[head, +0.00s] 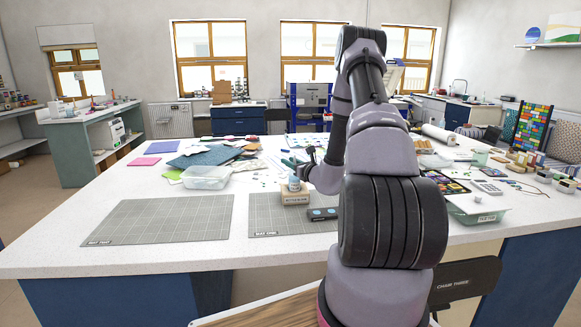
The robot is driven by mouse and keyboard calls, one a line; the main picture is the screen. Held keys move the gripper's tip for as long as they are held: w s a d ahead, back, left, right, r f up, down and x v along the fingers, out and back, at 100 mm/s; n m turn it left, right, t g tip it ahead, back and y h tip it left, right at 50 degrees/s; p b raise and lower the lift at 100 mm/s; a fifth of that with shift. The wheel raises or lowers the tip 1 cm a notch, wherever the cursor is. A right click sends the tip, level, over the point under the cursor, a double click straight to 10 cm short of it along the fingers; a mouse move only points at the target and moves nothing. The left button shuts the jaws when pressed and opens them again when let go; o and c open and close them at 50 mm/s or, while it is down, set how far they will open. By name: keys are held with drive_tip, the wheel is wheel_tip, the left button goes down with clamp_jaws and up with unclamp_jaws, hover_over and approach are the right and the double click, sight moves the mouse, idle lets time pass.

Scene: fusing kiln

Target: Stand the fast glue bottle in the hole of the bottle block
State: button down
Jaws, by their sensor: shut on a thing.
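The fast glue bottle (294,184) is a small pale bottle with a blue-green part near its top. It looks upright, directly over or in the bottle block (295,199). I cannot tell whether its base is inside the hole. The bottle block is a small tan block with dark lettering on its front, on the right-hand grey mat. My gripper (296,167) is at the bottle's top, shut on it. The fingers are small and partly hidden by my own wrist. The hole in the block is hidden by the bottle.
A dark device (322,214) lies just right of the block. A clear plastic tub (206,177) stands behind left. Glass sheets (205,157) lie farther back. The left grey mat (160,219) is clear. My arm hides much of the table's right middle.

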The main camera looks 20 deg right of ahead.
drive_tip(key=shift+f, duration=0.55)
drive_tip(key=c, duration=0.6)
unclamp_jaws()
drive_tip(key=shift+f, duration=0.15)
